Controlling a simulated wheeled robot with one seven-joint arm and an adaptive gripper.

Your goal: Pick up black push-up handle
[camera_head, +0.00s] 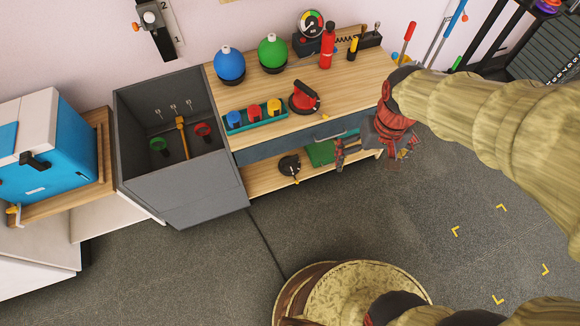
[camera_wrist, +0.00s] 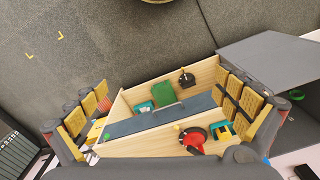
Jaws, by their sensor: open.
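The black push-up handle (camera_head: 289,165) rests on the lower shelf of the wooden workbench, left of a green board. In the wrist view it shows as a small dark shape (camera_wrist: 187,78) on that shelf, between my spread fingers in the picture but well beyond them. My gripper (camera_head: 372,152) is open and empty at the right end of the workbench. In the wrist view my gripper (camera_wrist: 165,100) has its yellow-padded fingers wide apart at left and right. A red and black handle-like object (camera_head: 304,98) stands on the bench top.
The green board (camera_head: 320,152) lies on the lower shelf under a blue-grey drawer front (camera_head: 280,145). The bench top holds blue (camera_head: 229,64) and green (camera_head: 272,53) balls, a red extinguisher (camera_head: 327,46) and a teal tray (camera_head: 235,128). A grey bin (camera_head: 185,190) stands left.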

